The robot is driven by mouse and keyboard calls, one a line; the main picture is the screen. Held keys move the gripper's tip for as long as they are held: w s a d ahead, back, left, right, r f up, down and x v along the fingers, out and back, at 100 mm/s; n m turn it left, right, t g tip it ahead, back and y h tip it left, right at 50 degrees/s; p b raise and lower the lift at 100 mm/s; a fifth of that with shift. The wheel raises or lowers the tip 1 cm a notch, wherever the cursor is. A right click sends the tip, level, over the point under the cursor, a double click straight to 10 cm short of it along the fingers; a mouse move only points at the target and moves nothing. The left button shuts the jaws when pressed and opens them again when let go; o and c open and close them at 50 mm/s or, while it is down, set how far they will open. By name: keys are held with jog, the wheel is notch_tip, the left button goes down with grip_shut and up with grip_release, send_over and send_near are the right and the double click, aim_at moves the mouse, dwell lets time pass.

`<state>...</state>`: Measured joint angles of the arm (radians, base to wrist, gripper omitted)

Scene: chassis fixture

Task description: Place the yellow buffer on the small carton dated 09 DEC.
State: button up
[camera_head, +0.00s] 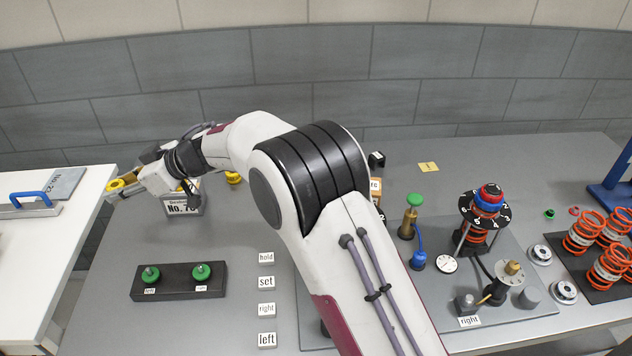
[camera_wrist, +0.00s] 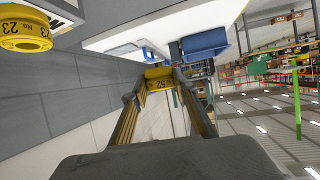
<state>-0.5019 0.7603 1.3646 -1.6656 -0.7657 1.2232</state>
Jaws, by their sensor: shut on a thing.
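My gripper (camera_head: 124,189) is at the far left, held up near the edge of the white table. It is shut on a yellow buffer (camera_head: 116,185), which also shows between the fingertips in the wrist view (camera_wrist: 158,79), marked 52. A second yellow buffer (camera_wrist: 24,32), marked No. 23, is at the upper left of the wrist view. A yellow piece (camera_head: 233,177) shows behind my arm. A white carton (camera_head: 183,207) marked No. 76 stands on the grey table below my wrist. I cannot read a 09 DEC date on any carton.
The white table (camera_head: 70,240) at left holds a blue-handled item (camera_head: 32,198). A black block with green knobs (camera_head: 178,282) and small word labels (camera_head: 266,283) lie in front. My arm partly hides cartons (camera_head: 376,186). The fixture with orange springs (camera_head: 480,238) stands at right.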

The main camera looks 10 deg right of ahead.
aim_at(121, 185)
notch_tip(121, 185, up, 6)
jog(key=shift+r, duration=0.15)
jog(key=w+d+m+t, duration=0.1)
jog(key=w+d, duration=0.3)
jog(key=d, duration=0.5)
jog(key=w+d+t, duration=0.1)
jog(key=w+d, duration=0.3)
jog(key=d, duration=0.6)
jog(key=w+d+m, duration=0.1)
jog(key=w+d, duration=0.3)
jog(key=d, duration=0.5)
jog(key=s+d+m+t+h, duration=0.1)
jog(key=d+m+t+h, duration=0.1)
jog(key=d, duration=2.8)
jog(key=shift+s+a+f, duration=0.1)
jog(key=shift+f, duration=1.25)
jog(key=shift+s+f, duration=0.1)
jog(key=shift+f, duration=1.25)
jog(key=shift+f, duration=3.15)
